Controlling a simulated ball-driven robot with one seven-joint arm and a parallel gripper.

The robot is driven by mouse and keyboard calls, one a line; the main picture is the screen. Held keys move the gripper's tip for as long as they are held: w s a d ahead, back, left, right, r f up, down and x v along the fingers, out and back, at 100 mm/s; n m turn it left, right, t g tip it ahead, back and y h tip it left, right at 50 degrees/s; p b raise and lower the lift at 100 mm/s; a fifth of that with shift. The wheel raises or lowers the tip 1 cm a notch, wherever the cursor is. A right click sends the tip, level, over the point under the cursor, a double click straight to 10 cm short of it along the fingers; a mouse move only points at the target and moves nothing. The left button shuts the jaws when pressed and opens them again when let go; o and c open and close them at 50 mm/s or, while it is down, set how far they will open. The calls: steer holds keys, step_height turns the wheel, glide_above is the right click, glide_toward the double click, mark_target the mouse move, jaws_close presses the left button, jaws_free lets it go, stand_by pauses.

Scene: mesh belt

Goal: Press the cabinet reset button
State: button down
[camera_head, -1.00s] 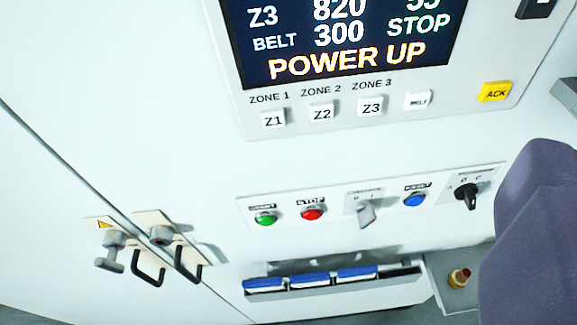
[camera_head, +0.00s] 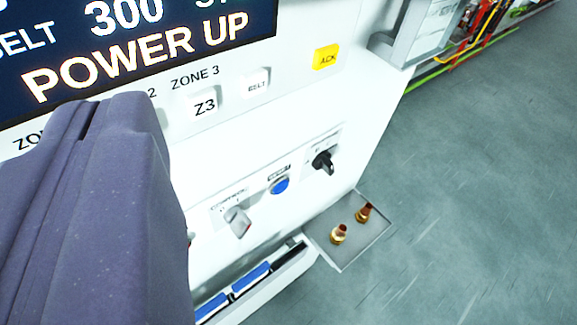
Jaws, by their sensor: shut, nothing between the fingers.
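The blue reset button (camera_head: 280,185) sits on the switch strip of the white cabinet (camera_head: 360,120), under a small label that looks like RESET. It is in plain view, with nothing touching it. My gripper (camera_head: 88,118), dark purple-grey, fills the left of the view. Its fingers are shut together with nothing between them. In the picture it is left of the button and apart from it, and it hides the left part of the panel, where the strip's other buttons are.
Left of the button is a grey control lever (camera_head: 238,222); right is a black rotary switch (camera_head: 323,162). Above are a yellow ACK key (camera_head: 326,57) and a screen (camera_head: 140,40) reading POWER UP. Below right, a tray (camera_head: 352,252) holds two brass pieces. Open floor (camera_head: 470,180) lies right.

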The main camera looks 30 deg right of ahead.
mark_target(280, 186)
steer(key=w+d+f+h+p, duration=0.2)
steer(key=w+d+f, duration=0.35)
steer(key=f, duration=0.35)
steer(key=w+d+f+h+p, duration=0.15)
steer(key=w+d+f, duration=0.35)
steer(key=f, duration=0.5)
steer(key=s+d+f+n+t+h+p, duration=0.1)
steer(key=s+d+f+n+h+p, duration=0.2)
steer(key=f, duration=0.8)
steer(key=s+d+n+h, duration=0.1)
steer(key=s+d, duration=0.1)
steer(key=s, duration=0.1)
steer(key=shift+s+d+f, duration=0.25)
steer(key=shift+f, duration=0.15)
steer(key=shift+h, duration=0.25)
steer(key=w+a+p, duration=0.1)
steer(key=w+a, duration=0.2)
steer(key=w, duration=0.5)
steer(key=shift+w, duration=0.2)
steer(key=shift+w, duration=0.15)
